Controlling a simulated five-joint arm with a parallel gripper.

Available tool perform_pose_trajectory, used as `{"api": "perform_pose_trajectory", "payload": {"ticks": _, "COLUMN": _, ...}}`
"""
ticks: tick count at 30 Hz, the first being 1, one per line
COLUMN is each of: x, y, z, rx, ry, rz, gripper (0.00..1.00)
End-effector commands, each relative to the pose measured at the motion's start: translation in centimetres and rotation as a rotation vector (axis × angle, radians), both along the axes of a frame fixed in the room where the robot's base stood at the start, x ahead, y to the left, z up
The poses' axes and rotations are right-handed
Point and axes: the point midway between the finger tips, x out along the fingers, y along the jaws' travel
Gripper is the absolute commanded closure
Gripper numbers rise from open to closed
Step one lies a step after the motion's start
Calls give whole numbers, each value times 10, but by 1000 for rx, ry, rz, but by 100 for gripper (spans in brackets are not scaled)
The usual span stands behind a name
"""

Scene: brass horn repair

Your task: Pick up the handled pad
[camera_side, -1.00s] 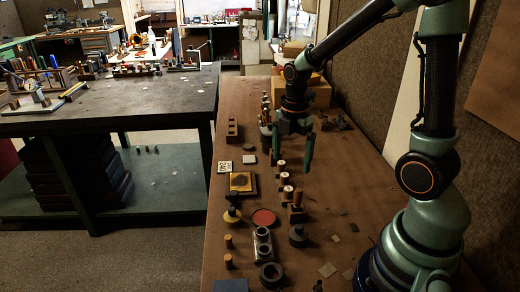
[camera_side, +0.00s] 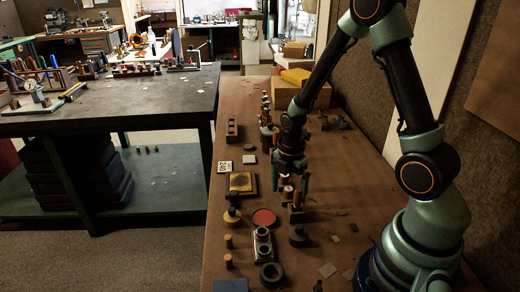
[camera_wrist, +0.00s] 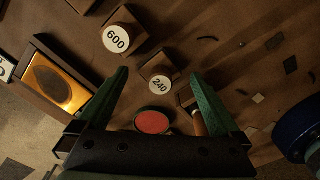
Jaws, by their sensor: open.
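What looks like the handled pad, a small brown block with an upright wooden handle (camera_side: 298,197), stands on the bench under my gripper (camera_side: 292,196) in the side view. In the wrist view its wooden handle (camera_wrist: 198,124) shows beside the inner side of the right finger, which partly hides it. My gripper (camera_wrist: 160,76) is open, pointing down, with nothing held between its green fingers. A block with a round white 240 label (camera_wrist: 160,85) lies between the fingertips in the wrist picture. I cannot tell how high the fingertips are above the bench.
A block labelled 600 (camera_wrist: 117,39) stands beyond the 240 one. A red disc (camera_side: 264,218) lies left of the gripper, with a framed yellow plate (camera_side: 242,184) farther left.

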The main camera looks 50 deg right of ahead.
Motion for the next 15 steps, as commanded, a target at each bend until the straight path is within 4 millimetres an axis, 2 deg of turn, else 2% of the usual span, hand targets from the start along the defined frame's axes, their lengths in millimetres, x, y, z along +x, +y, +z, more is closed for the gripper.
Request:
{"api": "perform_pose_trajectory", "payload": {"ticks": 9, "x": 0, "y": 0, "z": -4, "rx": 0, "ry": -1, "rz": 0, "gripper": 0}}
{"api": "perform_pose_trajectory", "payload": {"ticks": 14, "x": 0, "y": 0, "z": -4, "rx": 0, "ry": 0, "rz": 0, "gripper": 61}}
{"api": "perform_pose_trajectory", "payload": {"ticks": 15, "x": 0, "y": 0, "z": -4, "rx": 0, "ry": 0, "rz": 0, "gripper": 76}}
